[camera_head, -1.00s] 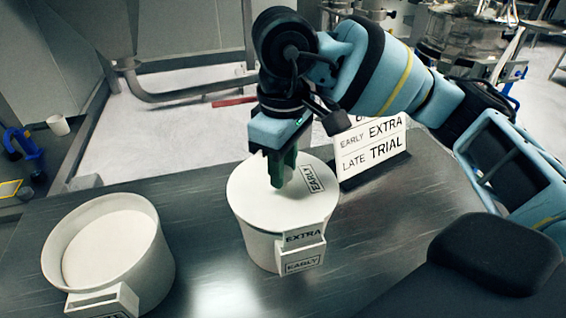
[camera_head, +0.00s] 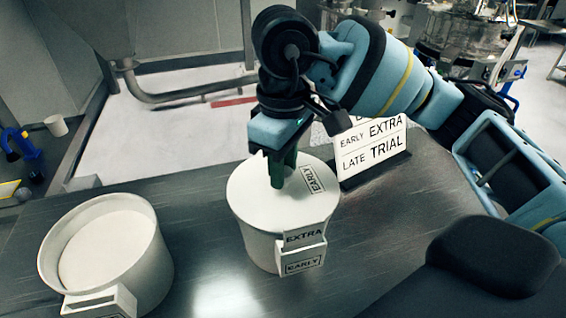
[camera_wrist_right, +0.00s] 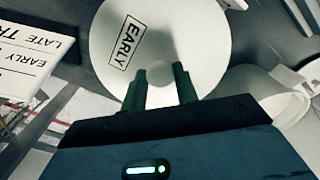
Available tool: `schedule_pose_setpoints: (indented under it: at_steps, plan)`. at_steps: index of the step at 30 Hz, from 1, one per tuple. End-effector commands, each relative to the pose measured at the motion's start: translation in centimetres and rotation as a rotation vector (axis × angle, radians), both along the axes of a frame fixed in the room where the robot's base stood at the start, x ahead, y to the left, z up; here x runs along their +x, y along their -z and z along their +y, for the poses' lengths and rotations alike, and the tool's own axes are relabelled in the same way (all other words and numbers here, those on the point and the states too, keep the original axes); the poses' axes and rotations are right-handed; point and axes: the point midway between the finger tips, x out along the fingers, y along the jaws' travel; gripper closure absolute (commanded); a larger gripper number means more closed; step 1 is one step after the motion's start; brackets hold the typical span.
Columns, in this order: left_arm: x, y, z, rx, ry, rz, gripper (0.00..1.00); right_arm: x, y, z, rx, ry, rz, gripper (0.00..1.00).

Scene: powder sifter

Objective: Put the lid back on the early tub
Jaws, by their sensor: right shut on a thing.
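The early tub (camera_head: 262,243) is white and stands upright on the dark table, with a holder on its front marked EARLY and an EXTRA card in it. The white lid (camera_head: 248,197), marked EARLY, lies across the tub's top and looks level; whether it is fully seated I cannot tell. The lid also fills the top of the right wrist view (camera_wrist_right: 180,45). My left gripper is not in view.
A second white tub (camera_head: 150,272), open with pale powder (camera_head: 105,245) inside, stands at the left front. A sign (camera_head: 370,150) reading EARLY EXTRA, LATE TRIAL stands behind the early tub at right. The table (camera_head: 215,290) between the tubs is clear.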

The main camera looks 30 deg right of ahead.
Motion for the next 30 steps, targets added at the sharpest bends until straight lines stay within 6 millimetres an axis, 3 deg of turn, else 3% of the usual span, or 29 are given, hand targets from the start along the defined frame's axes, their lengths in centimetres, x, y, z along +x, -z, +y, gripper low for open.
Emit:
schedule_pose_setpoints:
  at_steps: [30]
  plan:
    - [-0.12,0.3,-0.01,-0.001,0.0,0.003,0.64,0.0,-0.03,0.04,0.001,0.0,-0.002,0.93]
